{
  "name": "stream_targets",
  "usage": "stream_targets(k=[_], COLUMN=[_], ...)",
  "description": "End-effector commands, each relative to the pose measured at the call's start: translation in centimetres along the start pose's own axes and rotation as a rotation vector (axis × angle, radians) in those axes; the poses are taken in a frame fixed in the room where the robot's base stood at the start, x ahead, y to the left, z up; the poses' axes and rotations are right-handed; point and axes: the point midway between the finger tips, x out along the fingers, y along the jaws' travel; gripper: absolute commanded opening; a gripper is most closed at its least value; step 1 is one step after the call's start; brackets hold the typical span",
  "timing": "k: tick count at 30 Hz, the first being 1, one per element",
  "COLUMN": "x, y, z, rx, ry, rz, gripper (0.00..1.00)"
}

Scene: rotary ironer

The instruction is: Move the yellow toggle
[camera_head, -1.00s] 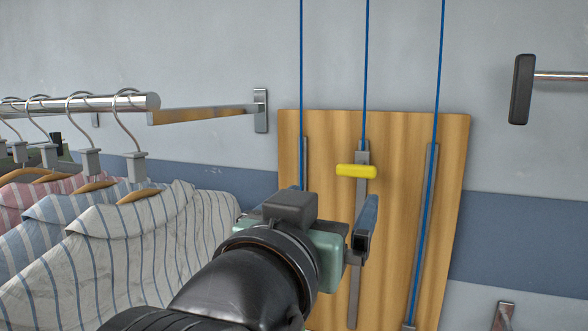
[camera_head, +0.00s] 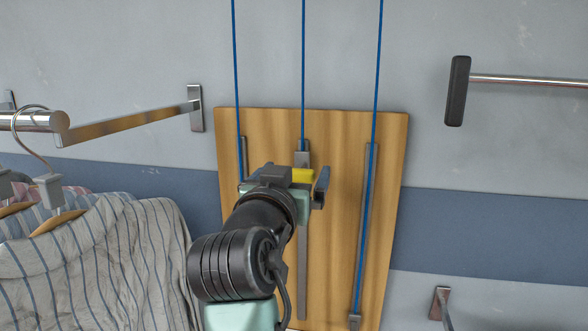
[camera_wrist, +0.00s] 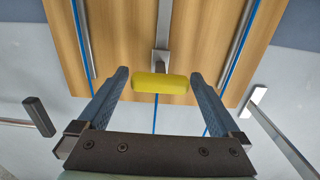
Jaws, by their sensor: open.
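The yellow toggle (camera_head: 303,175) is a short horizontal bar at the top of the middle metal track on a wooden board (camera_head: 341,160). In the head view my gripper and wrist partly hide it. In the wrist view the yellow toggle (camera_wrist: 160,83) lies across the gap between my fingertips, with a little space on each side. My gripper (camera_wrist: 160,85) is open around or just in front of it; the exact depth is hard to tell. In the head view my gripper (camera_head: 297,181) is at the toggle's height.
Blue cords (camera_head: 303,70) run up from the tracks on the board. A metal rail with a black end (camera_head: 457,91) sticks out at the right. Striped shirts (camera_head: 95,250) hang from a rod (camera_head: 30,121) at the left. A small bracket (camera_head: 440,303) is at the lower right.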

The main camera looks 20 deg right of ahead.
Motion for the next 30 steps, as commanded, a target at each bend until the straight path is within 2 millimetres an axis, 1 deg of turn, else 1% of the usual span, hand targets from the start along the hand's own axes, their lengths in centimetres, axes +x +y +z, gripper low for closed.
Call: stream_targets(k=[4,5,9,14,15,20,21,27,30], x=[-0.01,-0.01,-0.02,-0.03,-0.03,-0.04,-0.04,-0.04,-0.04], y=[0.0,0.01,0.01,0.01,0.01,0.0,0.0,0.0,-0.01], z=[0.01,0.01,0.01,0.01,0.01,0.01,0.01,0.08,0.6], rx=[0.0,0.0,0.0,-0.001,-0.001,-0.001,-0.001,-0.001,-0.001], ry=[0.0,0.0,0.0,0.0,0.0,0.0,0.0,0.0,-0.001], rz=[0.0,0.0,0.0,0.0,0.0,0.0,0.0,0.0,0.0], gripper=[1.0,0.98,0.73,0.44,0.37,0.08,0.01,0.0,0.0])
